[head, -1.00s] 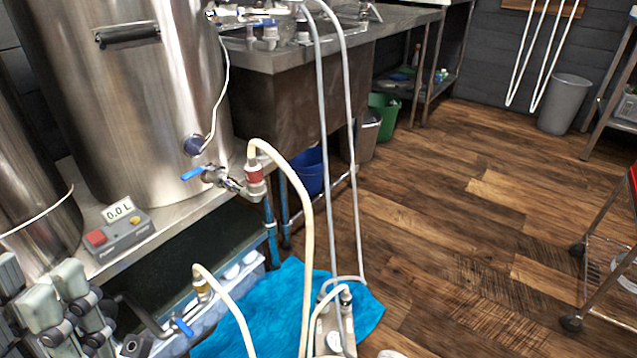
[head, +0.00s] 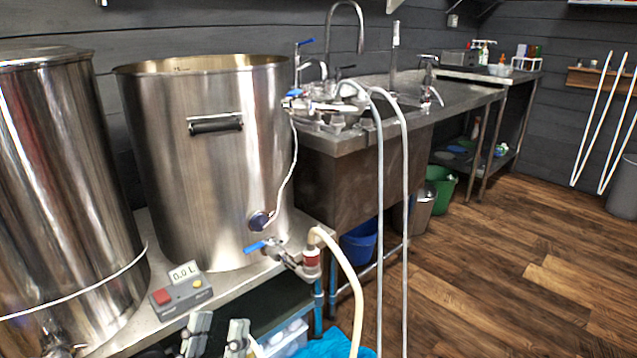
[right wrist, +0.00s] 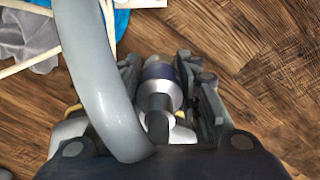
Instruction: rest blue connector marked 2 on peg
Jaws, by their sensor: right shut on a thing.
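In the right wrist view my right gripper (right wrist: 163,75) is shut on a silver connector with a dark blue band (right wrist: 158,71). A thick grey hose (right wrist: 92,75) arcs beside it. No number is readable on the connector. The right gripper is out of the head view. In the head view my left gripper (head: 217,332) is at the bottom edge, its two pale fingers apart and empty, in front of the bench. A wooden wall rack (head: 592,80) at the far right has white hoses hanging from it; no single peg can be made out.
A steel kettle (head: 210,140) stands on the bench. A hose with a red-banded connector (head: 311,262) is on its valve. A control box (head: 180,290) reads 0.0 L. The sink (head: 350,175) is behind. Wooden floor (head: 480,270) is open at right.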

